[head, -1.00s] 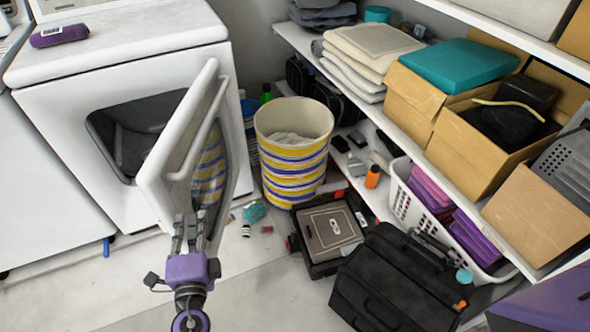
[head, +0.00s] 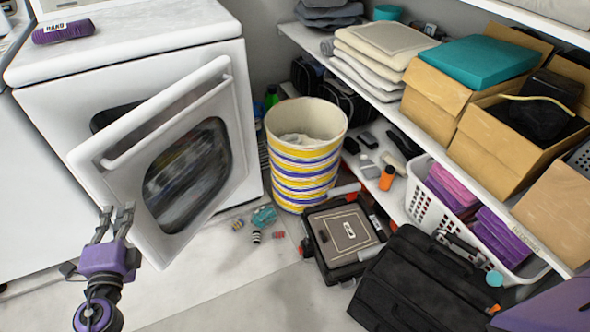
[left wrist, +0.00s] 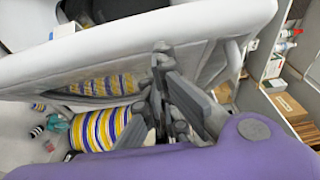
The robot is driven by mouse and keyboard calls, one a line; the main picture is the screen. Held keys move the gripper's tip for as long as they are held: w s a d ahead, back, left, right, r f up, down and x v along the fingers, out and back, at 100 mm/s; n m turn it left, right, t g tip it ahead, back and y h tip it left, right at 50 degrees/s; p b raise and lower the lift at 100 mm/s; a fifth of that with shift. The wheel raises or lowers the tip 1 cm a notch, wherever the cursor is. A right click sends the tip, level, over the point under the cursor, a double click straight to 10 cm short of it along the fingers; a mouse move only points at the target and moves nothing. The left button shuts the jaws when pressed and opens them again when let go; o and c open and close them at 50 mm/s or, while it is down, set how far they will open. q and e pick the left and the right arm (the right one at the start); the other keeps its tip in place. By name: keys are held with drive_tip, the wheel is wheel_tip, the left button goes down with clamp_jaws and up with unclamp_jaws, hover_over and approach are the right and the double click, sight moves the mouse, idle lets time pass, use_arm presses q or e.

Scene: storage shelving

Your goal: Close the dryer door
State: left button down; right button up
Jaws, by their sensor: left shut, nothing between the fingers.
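The white dryer (head: 205,60) stands at the left in the head view, its front opening partly visible behind the door. The dryer door (head: 215,95) is partly open, hinged at the right, with its round dark window towards me. Its free edge points left and towards me. My left gripper (head: 117,209) is shut and empty, close to the door's lower left edge; I cannot tell whether it touches. In the left wrist view, the gripper fingers (left wrist: 180,95) overlap the white door frame (left wrist: 100,50). My right gripper is not in view.
A striped basket (head: 303,165) stands right of the door. Shelving with boxes (head: 505,150) and a white laundry basket (head: 425,205) lines the right.

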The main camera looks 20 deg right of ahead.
use_arm(q)
drive_tip(key=shift+w+a, duration=0.45)
